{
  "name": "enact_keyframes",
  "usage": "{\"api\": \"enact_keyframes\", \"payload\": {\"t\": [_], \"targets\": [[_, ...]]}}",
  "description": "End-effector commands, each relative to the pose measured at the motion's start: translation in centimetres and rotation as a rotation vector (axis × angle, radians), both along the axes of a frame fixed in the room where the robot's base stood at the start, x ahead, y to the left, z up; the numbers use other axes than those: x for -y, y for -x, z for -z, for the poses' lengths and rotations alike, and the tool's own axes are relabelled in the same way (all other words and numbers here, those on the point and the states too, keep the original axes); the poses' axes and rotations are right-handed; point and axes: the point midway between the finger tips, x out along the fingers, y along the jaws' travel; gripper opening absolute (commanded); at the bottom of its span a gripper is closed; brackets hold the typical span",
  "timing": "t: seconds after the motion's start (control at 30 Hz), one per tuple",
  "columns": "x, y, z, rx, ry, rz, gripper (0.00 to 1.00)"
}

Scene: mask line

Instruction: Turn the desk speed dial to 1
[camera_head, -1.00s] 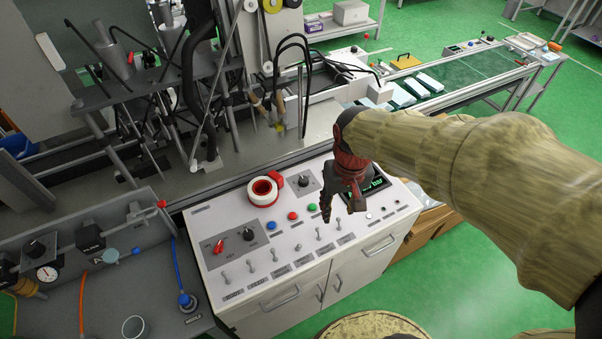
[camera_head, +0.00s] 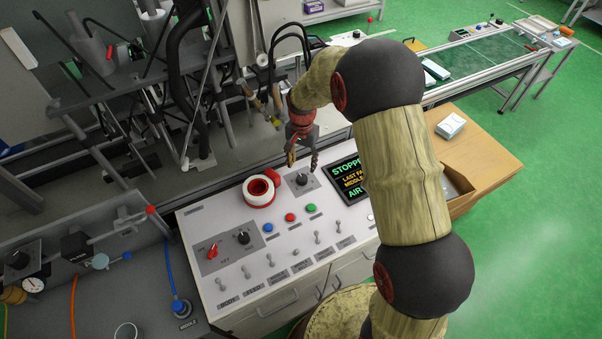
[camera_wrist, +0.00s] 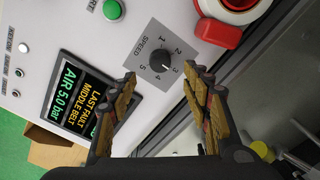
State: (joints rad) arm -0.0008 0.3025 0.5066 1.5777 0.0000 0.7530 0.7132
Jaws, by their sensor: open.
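The speed dial (camera_head: 302,179) is a black knob on a small grey plate at the back of the white desk panel. In the wrist view the dial (camera_wrist: 161,62) shows numbers 1 to 5 around it and the word SPEED beside it. Its pale pointer mark seems to face the lower right, near the 3. My gripper (camera_head: 303,165) hangs just above and behind the dial, fingers pointing down. In the wrist view my gripper (camera_wrist: 162,74) is open and empty, with the dial framed between and beyond the fingertips; no contact shows.
A red-and-white emergency stop (camera_head: 260,189) stands left of the dial. A status screen (camera_head: 349,180) is close on the right. Blue, red and green buttons (camera_head: 311,208) and several toggle switches (camera_head: 317,238) lie in front. Machine framing and hanging black cables are behind.

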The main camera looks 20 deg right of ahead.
Motion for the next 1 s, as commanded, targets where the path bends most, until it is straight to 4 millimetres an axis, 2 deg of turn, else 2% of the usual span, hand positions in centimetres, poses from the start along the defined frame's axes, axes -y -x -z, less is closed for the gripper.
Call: {"api": "enact_keyframes", "payload": {"t": [0.53,0.7,0.93,1.0], "targets": [[0.0,0.1,6.9,-0.003,0.000,0.008,0.49],[0.0,0.1,7.7,-0.001,0.000,0.008,0.49],[0.0,0.1,7.8,-0.001,0.000,0.008,0.49],[0.0,0.1,7.8,-0.001,0.000,0.008,0.46]]}}
